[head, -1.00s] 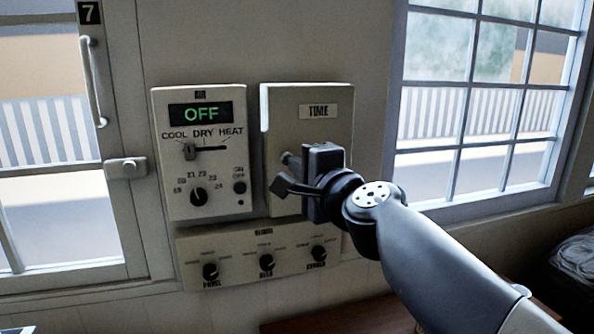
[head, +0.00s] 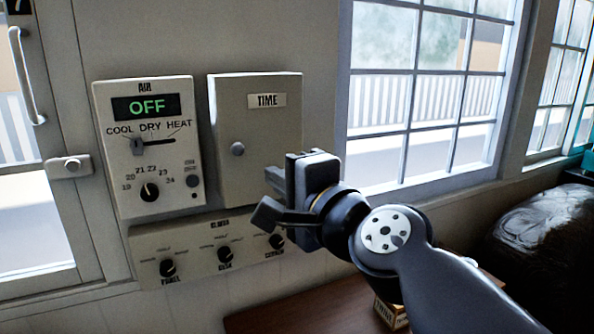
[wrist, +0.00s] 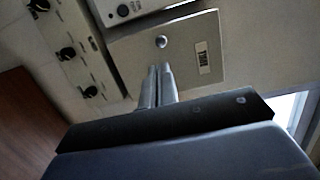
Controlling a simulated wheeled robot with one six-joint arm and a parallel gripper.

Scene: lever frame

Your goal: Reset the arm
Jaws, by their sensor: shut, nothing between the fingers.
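My gripper (head: 268,195) is shut and empty, in front of the wall at the lower right of the TIME box. In the wrist view its two fingers (wrist: 157,72) lie together, pointing at the TIME box. My arm runs from it to the lower right of the head view. The TIME box (head: 258,120) is a closed beige cover with a round knob (head: 238,149). The knob also shows in the wrist view (wrist: 161,41), beyond the fingertips and apart from them.
Left of the box, the AIR panel (head: 180,185) reads OFF, with a slider and a dial. A lower panel (head: 195,255) has three black knobs. A window (head: 425,100) is at right, a door latch (head: 70,166) at left. A brown table (head: 300,308) with a small box (head: 390,313) stands below.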

